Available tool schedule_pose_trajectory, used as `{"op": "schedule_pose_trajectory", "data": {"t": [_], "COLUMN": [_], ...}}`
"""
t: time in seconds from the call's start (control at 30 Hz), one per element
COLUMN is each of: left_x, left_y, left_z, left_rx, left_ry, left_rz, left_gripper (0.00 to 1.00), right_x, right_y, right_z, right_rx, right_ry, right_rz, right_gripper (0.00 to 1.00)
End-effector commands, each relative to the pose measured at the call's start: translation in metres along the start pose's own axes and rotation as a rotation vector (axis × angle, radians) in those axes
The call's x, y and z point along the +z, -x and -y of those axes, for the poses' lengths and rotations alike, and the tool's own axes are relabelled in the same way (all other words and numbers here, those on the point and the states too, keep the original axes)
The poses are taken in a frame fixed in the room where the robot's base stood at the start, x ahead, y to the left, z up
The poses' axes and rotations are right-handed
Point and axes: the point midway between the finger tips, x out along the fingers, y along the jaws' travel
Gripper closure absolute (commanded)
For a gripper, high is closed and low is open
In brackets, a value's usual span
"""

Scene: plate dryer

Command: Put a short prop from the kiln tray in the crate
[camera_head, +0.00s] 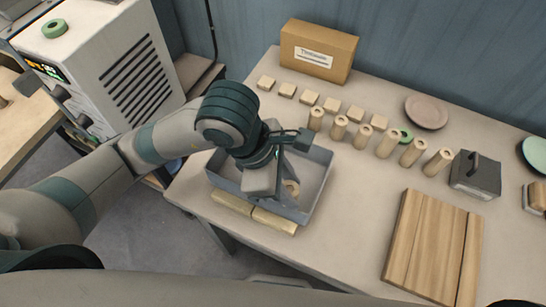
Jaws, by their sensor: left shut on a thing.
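A grey open box (318,183), which looks like the crate, stands at the table's left front edge. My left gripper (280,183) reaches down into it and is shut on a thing. A pale wooden ring-ended piece (292,188), probably a prop, shows at its fingertips; the gripper hides part of it, and I cannot tell if it touches the box floor. I cannot make out a kiln tray for sure. My right gripper is not in view.
Small pale blocks (309,97) line up behind the props, before a cardboard box (318,52). A pinkish plate (427,111), a dark handled block (475,175) and a wooden board (430,245) lie rightward. A white vented machine (120,75) stands left. The table's middle is clear.

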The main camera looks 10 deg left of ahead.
Motion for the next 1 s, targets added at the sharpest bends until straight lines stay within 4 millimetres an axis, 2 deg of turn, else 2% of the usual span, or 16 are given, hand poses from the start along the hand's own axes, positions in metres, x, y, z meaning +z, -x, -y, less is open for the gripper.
{"op": "schedule_pose_trajectory", "data": {"t": [0.57, 0.77, 1.0], "left_x": [0.003, -0.002, -0.006], "left_y": [0.001, -0.013, -0.034], "left_z": [-0.001, -0.022, -0.066], "left_rx": [0.014, 0.014, 0.01], "left_ry": [0.038, 0.041, 0.043], "left_rz": [0.0, -0.003, -0.004], "left_gripper": [0.94, 0.94, 0.94], "right_x": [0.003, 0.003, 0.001], "right_y": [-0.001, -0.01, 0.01], "right_z": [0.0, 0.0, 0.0], "right_rx": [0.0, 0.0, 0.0], "right_ry": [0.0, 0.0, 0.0], "right_rz": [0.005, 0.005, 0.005], "right_gripper": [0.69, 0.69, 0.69]}}
